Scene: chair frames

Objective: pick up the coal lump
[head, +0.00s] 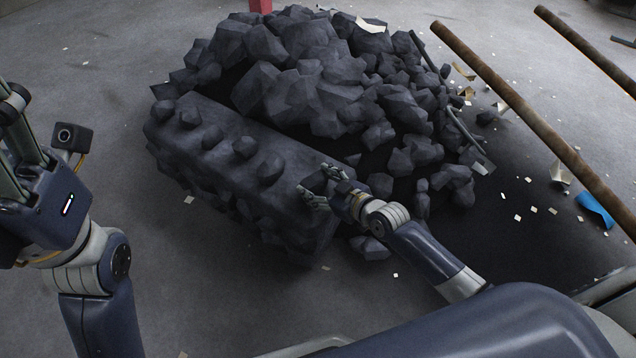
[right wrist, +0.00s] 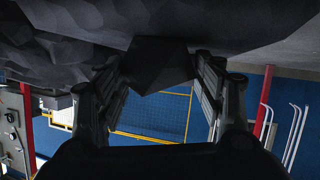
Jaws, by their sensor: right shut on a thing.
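A dark, faceted coal lump (right wrist: 158,66) sits between the two fingers of my right gripper (right wrist: 158,75) in the right wrist view. In the head view my right gripper (head: 317,186) is at the right end of the long dark block's top, shut on the lump, which is mostly hidden by the fingers. In the wrist view the lump overlaps the dark mass behind it, so I cannot tell whether it is clear of the block. My left gripper (head: 14,110) is at the left edge, partly cut off, away from the coal; its fingertips are not clear.
The long coal-like block (head: 215,150) carries several other lumps (head: 246,147) along its top. A large coal heap (head: 310,85) rises behind it. Rusty bars (head: 530,115), a blue scrap (head: 596,210) and paper bits lie at right. The grey floor (head: 90,60) is open at left.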

